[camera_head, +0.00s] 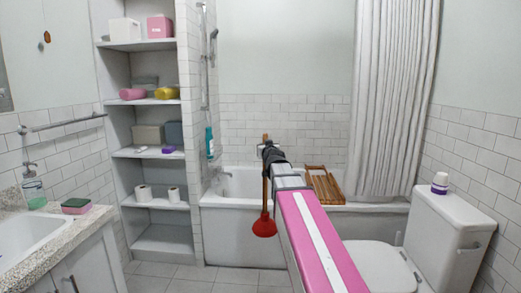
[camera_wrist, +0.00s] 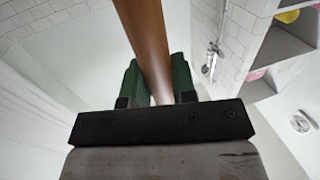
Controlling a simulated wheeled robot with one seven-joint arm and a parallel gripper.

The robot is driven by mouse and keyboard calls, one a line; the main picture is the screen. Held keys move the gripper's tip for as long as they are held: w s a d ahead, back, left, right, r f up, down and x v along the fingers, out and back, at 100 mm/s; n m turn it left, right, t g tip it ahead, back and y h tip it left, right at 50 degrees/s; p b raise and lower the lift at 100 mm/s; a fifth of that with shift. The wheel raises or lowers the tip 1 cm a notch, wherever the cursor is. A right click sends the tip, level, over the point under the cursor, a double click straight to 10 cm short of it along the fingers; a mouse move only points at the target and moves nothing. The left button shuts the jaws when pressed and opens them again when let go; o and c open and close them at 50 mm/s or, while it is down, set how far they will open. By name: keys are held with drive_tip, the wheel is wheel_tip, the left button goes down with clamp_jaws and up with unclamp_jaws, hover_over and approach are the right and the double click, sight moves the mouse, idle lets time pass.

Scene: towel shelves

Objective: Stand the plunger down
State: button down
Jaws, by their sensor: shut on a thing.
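The plunger (camera_head: 265,226) hangs upright with its red cup at the bottom and its wooden handle going up to my gripper. In the head view my gripper (camera_head: 268,152) is shut on the handle near its top, at the end of my arm. In the wrist view my gripper (camera_wrist: 157,82) has its green fingers on both sides of the brown handle (camera_wrist: 148,40). The cup shows in front of the bathtub's outer wall and looks clear of the floor, though its exact height is hard to tell.
The bathtub (camera_head: 228,235) with a wooden rack (camera_head: 324,185) lies behind. The toilet (camera_head: 440,235) is at the right. Shelves (camera_head: 160,204) and a sink counter (camera_head: 60,232) are at the left. The tiled floor (camera_head: 200,279) is bare at the lower left of the plunger.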

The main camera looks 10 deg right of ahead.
drive_tip(key=w+a+f, duration=0.3)
drive_tip(key=w+f, duration=0.1)
drive_tip(key=f, duration=0.6)
drive_tip(key=w+a+f, duration=0.4)
drive_tip(key=f, duration=0.7)
drive_tip(key=s+a+f+n+g+y, duration=0.1)
drive_tip(key=a+f+n+y, duration=0.15)
drive_tip(key=a+f, duration=0.5)
drive_tip(key=s+a+f+n+g+y, duration=0.15)
drive_tip(key=a+f+y, duration=0.3)
drive_tip(key=f, duration=0.55)
drive_tip(key=s+a+f+n+y, duration=0.2)
drive_tip(key=a+f, duration=0.4)
drive_tip(key=f, duration=0.3)
wheel_tip(320, 180, down, 9)
drive_tip(key=shift+w+f, duration=0.2)
drive_tip(key=shift+f, duration=0.4)
drive_tip(key=c, duration=0.8)
unclamp_jaws()
drive_tip(key=shift+c, duration=0.2)
